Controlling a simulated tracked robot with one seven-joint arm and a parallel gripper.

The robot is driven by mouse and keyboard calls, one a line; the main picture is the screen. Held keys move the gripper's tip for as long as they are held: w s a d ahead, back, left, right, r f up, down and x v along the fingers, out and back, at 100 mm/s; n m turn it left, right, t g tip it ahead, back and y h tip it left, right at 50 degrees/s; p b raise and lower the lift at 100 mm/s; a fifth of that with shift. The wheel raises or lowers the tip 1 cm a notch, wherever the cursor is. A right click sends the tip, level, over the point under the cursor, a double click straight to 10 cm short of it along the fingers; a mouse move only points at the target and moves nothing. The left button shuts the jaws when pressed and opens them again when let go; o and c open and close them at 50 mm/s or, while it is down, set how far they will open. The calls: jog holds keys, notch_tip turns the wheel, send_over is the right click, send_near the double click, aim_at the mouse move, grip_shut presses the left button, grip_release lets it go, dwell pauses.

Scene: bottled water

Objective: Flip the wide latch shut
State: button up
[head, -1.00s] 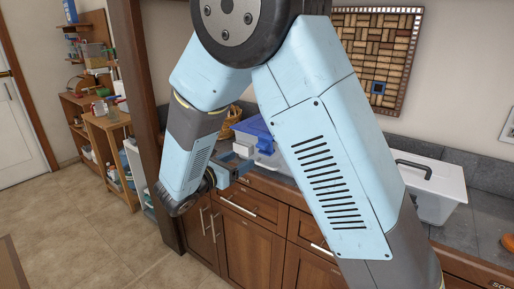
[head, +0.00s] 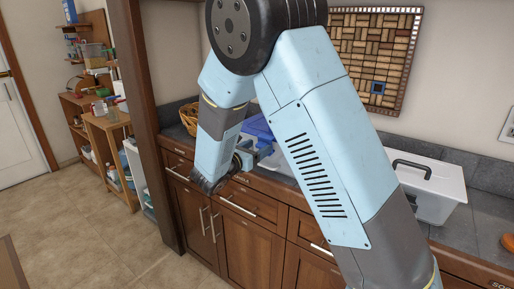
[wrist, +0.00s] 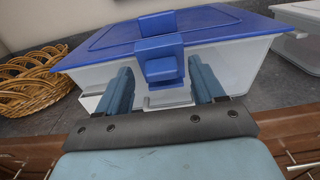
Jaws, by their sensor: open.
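A clear plastic box (wrist: 232,62) with a blue lid (wrist: 190,22) stands on the counter in the wrist view. Its wide blue latch (wrist: 160,62) hangs from the middle of the lid's near edge and sticks out toward me. In the head view the blue lid (head: 257,128) is mostly hidden behind my arm. My gripper (wrist: 163,88) is open in the wrist view, one finger on each side of the latch and a little below it. Nothing is between the fingers except the latch and box front beyond. I cannot tell whether the fingers touch the box.
A wicker basket (wrist: 35,82) sits left of the box on the grey counter (wrist: 50,120). A second clear box with a black handle (head: 430,186) stands to the right. Brown cabinets with drawer handles (head: 238,208) are below the counter edge.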

jog(key=shift+x, duration=0.8)
jog(key=c, duration=0.7)
jog(key=shift+d+r, duration=0.1)
jog(key=c, duration=0.3)
jog(key=shift+w+d+r+g+y, duration=0.2)
jog(key=shift+w+g+y, duration=0.1)
jog(key=shift+g+y, duration=0.55)
jog(key=shift+c, duration=0.3)
jog(key=o, duration=1.1)
jog(key=shift+c, duration=0.2)
jog(key=v, duration=1.3)
jog(key=shift+a, duration=0.4)
